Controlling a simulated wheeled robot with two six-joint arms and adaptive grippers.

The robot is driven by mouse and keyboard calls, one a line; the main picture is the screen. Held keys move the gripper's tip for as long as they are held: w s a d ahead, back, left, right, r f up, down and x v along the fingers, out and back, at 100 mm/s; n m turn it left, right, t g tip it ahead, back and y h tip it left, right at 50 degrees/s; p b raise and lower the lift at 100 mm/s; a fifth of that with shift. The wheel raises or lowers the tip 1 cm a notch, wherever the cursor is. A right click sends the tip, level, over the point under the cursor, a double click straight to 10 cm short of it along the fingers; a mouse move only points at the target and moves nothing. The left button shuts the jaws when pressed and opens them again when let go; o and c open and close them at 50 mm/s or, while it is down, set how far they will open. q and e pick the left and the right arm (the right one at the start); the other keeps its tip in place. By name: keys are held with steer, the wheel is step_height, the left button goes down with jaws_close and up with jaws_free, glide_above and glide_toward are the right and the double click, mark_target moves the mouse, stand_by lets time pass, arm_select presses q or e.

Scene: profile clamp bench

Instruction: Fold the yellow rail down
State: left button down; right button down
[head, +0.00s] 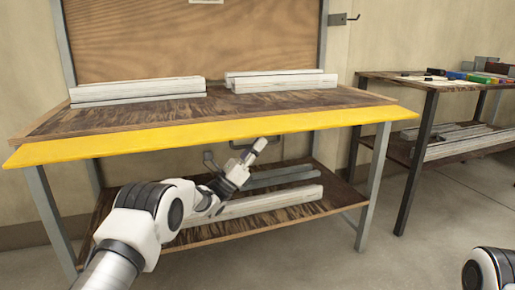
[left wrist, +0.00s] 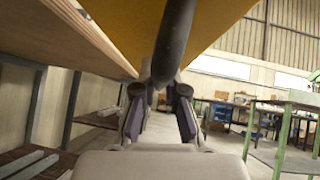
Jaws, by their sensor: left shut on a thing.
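The yellow rail (head: 130,143) runs along the whole front edge of the workbench (head: 290,104) and sticks out from it as a flat flap. My left gripper (head: 258,146) is below the rail, near its middle. In the left wrist view, a dark round bar (left wrist: 175,40) runs down from the rail's yellow face (left wrist: 225,18) to between the fingers of my left gripper (left wrist: 160,92), which is shut on it. The fingers hide part of the bar. My right gripper is out of view; only part of my right arm shows at lower right.
Pale profiles (head: 138,90) lie on the benchtop at left, with more (head: 280,80) at right. Long bars (head: 255,203) lie on the lower shelf, behind my left arm. A second table (head: 450,82) with small items stands at right. The floor between is clear.

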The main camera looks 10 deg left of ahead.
arm_select(q)
steer(key=shift+r, duration=0.2)
steer(key=c, duration=1.2)
jaws_free()
steer(key=shift+d, duration=0.1)
steer(key=shift+f, duration=0.15)
steer(key=v, duration=1.2)
